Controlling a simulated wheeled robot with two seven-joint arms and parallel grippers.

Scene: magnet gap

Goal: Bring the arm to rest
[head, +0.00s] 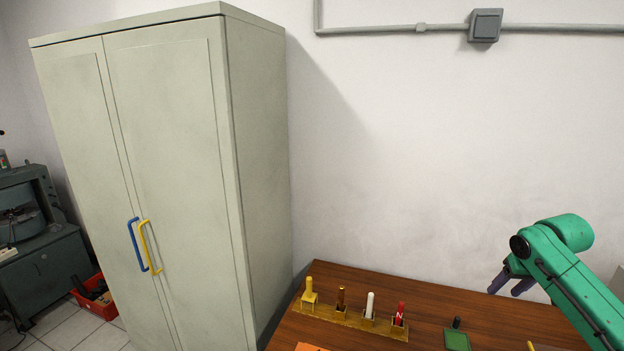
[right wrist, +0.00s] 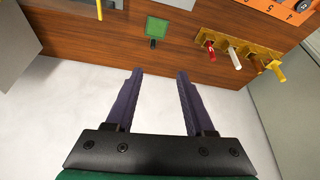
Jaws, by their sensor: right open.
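My right arm is green and comes in from the right in the head view. Its right gripper (head: 513,283) has dark purple fingers and hangs over the far edge of the brown wooden table (head: 440,297). In the right wrist view the right gripper (right wrist: 158,75) shows two fingers spread apart with nothing between them. Beyond the fingertips are pale wall and the table's edge. My left gripper is not in view.
A wooden rack (head: 340,315) holds yellow, brown, white and red pieces. A green pad (head: 457,340) with a dark upright peg lies right of it. A tall grey cabinet (head: 170,150) stands left. A red crate (head: 97,297) sits on the floor near a machine.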

